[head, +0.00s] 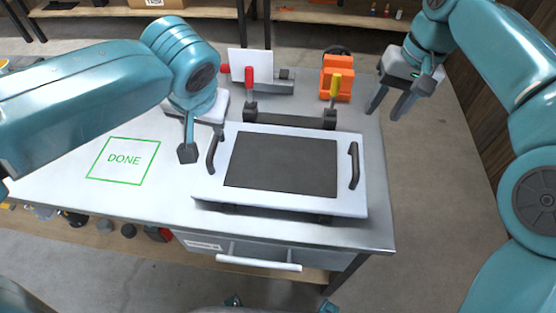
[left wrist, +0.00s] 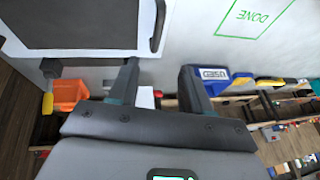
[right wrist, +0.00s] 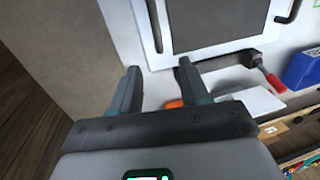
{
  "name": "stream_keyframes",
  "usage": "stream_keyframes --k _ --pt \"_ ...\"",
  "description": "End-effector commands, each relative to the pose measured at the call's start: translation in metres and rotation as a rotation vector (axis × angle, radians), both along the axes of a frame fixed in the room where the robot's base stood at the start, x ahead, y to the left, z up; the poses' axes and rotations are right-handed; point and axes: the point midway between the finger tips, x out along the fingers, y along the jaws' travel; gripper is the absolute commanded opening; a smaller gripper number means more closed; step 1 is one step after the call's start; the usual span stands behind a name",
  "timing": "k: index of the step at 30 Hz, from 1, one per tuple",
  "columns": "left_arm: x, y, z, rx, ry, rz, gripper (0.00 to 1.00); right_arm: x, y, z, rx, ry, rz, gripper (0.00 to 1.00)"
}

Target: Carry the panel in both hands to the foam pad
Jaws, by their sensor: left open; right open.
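The panel (head: 210,180) is a white board with a dark grey middle and a black handle on its left (head: 213,150) and right (head: 353,165) sides. It lies on the bench, slightly raised at the front edge. My left gripper (head: 189,150) is open and empty, just left of the left handle and apart from it. My right gripper (head: 388,108) is open and empty beyond the panel's back right corner. The panel also shows in the left wrist view (left wrist: 90,53) and right wrist view (right wrist: 215,50). I cannot make out a separate foam pad.
Behind are an orange object (head: 336,70) and a white card (head: 250,63). A green DONE outline (head: 124,160) marks clear bench at left. A blue bin (left wrist: 228,80) stands nearby.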

Motion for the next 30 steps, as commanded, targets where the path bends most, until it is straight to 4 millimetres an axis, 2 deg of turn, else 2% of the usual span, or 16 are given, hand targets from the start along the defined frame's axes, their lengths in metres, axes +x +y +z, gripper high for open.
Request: stream_keyframes --k 8,14,30 --pt "-0.007 -0.003 0.001 0.0 0.0 -0.003 0.49 -0.006 -0.003 0.001 0.0 -0.002 -0.001 0.46" --pt "-0.002 0.001 -0.012 0.002 0.002 -0.001 0.49 -0.007 0.0 -0.013 -0.001 0.002 -0.001 0.46" --pt "0.041 0.02 -0.109 0.0 0.005 -0.001 0.49 -0.004 0.023 -0.116 0.0 0.002 -0.001 0.46"
